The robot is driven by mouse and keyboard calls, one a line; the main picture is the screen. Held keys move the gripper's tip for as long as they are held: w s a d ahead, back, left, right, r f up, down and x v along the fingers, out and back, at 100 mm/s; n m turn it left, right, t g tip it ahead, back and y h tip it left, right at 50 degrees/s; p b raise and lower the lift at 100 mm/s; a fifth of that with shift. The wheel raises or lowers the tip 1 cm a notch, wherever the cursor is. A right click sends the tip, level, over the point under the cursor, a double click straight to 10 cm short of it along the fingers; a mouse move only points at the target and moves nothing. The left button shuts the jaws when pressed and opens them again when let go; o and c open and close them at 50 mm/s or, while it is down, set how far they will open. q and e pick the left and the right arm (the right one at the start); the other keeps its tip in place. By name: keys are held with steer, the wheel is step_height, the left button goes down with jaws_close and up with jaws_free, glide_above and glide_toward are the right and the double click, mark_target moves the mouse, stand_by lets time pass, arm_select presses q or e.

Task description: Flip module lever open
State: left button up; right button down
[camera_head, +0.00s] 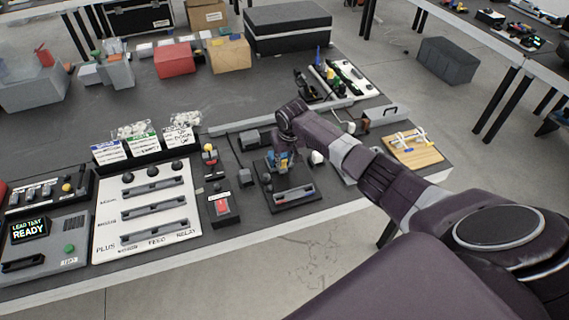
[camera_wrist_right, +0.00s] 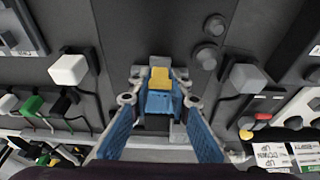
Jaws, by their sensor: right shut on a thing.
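My right gripper (camera_head: 281,160) reaches down over a dark module plate (camera_head: 292,202) near the front of the bench. A grey bar with a red end (camera_head: 293,195) lies on the front part of the plate. My left gripper is not in view.
A red-topped switch box (camera_head: 222,207) and a white panel with slotted bars (camera_head: 150,211) stand left of the module. A wooden board with white pieces (camera_head: 414,148) lies to the right. A long grey rail (camera_head: 245,122) runs behind.

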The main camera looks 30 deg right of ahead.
steer(key=shift+w+g, duration=0.15)
steer(key=shift+g, duration=0.35)
steer(key=c, duration=1.8)
jaws_free()
steer(key=shift+o, duration=0.2)
steer(key=v, duration=1.2)
steer(key=shift+f, duration=0.1)
